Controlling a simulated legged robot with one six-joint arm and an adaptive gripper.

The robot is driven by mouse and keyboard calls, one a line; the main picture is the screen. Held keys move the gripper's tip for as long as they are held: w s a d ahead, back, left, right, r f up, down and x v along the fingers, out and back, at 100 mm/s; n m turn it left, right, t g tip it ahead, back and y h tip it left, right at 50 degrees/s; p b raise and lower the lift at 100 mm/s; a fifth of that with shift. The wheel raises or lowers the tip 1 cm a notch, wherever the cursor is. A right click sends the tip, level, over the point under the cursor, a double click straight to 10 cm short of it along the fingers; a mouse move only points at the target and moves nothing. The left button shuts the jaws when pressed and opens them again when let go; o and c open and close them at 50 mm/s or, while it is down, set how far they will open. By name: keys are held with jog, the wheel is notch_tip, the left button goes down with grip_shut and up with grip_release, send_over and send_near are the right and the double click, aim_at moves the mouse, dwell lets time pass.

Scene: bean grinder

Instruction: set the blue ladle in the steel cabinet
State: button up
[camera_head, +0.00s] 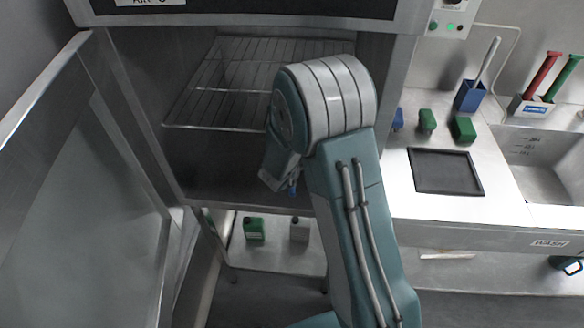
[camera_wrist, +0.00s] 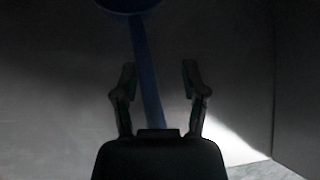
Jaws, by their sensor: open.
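The blue ladle (camera_wrist: 149,75) shows in the wrist view, its bowl cut off by the top edge and its handle running down between my fingers. My gripper (camera_wrist: 158,68) is open, with a finger on each side of the handle and gaps visible. In the head view the steel cabinet (camera_head: 130,90) stands open, and my arm reaches into its lower part below the wire rack. A small blue bit (camera_head: 293,188) shows under my wrist, perhaps the ladle; the rest is hidden by my arm. I cannot tell whether the ladle rests on the cabinet floor.
The cabinet door (camera_head: 90,200) is swung open at the left. The wire rack (camera_head: 230,90) spans the cabinet above my wrist. A counter with a dark mat (camera_head: 445,171), green blocks and a sink (camera_head: 545,165) is at the right. A lower shelf (camera_head: 275,258) holds small containers.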

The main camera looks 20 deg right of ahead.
jog(key=v, duration=0.2)
jog(key=a+v, duration=0.1)
jog(key=v, duration=0.4)
jog(key=shift+w+a, duration=0.2)
jog(key=shift+a, duration=0.05)
jog(key=shift+s+d+r, duration=0.25)
jog(key=shift+s+r, duration=0.05)
jog(key=shift+a, duration=0.1)
jog(key=shift+a, duration=0.3)
